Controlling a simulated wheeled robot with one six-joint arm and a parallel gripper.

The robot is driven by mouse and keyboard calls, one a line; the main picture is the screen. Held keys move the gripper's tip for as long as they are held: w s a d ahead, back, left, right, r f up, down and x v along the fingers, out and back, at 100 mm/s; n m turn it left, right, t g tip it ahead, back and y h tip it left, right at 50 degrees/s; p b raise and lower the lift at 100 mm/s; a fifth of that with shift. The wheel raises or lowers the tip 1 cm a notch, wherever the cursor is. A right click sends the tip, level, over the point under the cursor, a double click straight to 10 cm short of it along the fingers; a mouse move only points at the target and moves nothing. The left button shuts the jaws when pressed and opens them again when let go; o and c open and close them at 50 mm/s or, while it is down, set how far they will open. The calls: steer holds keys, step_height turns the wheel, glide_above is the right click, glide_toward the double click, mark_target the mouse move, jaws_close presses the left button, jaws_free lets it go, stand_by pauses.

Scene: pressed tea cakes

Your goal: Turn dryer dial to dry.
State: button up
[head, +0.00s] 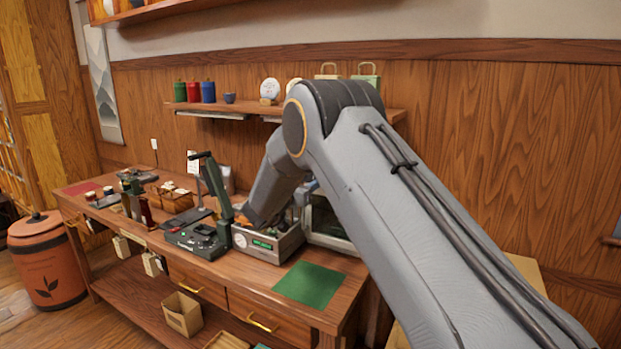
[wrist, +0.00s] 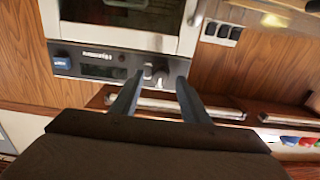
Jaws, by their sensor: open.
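The dryer's glass door (head: 328,222) shows in the head view at the right part of the bench, partly hidden behind my arm. In the wrist view its control panel (wrist: 105,65) has a dark display, a blue button at the left and a round dial (wrist: 159,78) at the right. A second small round knob sits beside the dial. My gripper (wrist: 157,85) is open, its two fingers apart on either side of the dial in that view. I cannot tell whether they touch it, and the dial's setting is unreadable. In the head view my fingertips are hidden.
A grey box (head: 270,250) with a round gauge and green display stands on the bench in front. A black press (head: 205,238) with a green lever stands left of it. A green mat (head: 308,285) lies clear at the right. A wall shelf (head: 240,106) with canisters runs above.

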steer(key=shift+w+d, duration=0.1)
steer(key=shift+w, duration=0.1)
steer(key=c, duration=1)
